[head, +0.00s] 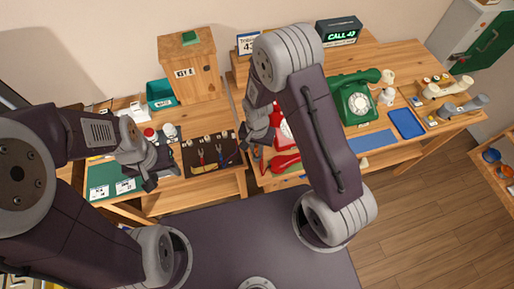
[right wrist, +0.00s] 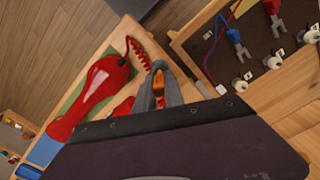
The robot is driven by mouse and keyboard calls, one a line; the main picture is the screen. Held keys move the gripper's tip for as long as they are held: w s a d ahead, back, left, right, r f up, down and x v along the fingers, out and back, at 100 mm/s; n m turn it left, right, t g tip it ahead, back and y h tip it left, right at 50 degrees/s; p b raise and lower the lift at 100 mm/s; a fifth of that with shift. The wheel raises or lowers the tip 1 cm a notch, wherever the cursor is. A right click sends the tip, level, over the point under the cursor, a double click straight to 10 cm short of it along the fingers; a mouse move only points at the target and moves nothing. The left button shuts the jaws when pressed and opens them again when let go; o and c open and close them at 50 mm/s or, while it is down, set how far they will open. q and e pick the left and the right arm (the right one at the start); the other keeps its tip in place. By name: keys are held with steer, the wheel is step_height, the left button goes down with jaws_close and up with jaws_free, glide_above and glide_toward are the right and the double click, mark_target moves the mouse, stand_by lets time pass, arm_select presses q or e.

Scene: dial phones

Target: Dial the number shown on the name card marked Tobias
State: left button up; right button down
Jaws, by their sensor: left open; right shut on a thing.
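The name card (head: 247,43), its top reading "Tob…", stands at the back, partly hidden by my right arm. A red phone (head: 285,132) is mostly hidden behind that arm. Its red handset (head: 283,163) lies off it on the table, and shows large in the right wrist view (right wrist: 95,95) with its coiled cord. A green phone (head: 356,104) has its handset on top. My right gripper (head: 254,146) is shut on a small orange thing (right wrist: 158,84), beside the red handset. My left gripper (head: 150,179) is open over the left bench.
A display reading "CALL 43" (head: 340,35) stands at the back. A brown board (head: 205,168) with plugs and cords lies between my grippers. A wooden box (head: 187,62) stands behind it. A blue tray (head: 406,123) lies right of the green phone.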

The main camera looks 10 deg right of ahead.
steer(key=shift+f+b, duration=0.65)
steer(key=shift+f, duration=0.3)
steer(key=c, duration=1.3)
jaws_free()
steer(key=shift+c, duration=0.2)
step_height(320, 180, up, 9)
steer(key=shift+r, duration=0.1)
steer(key=shift+d, duration=0.1)
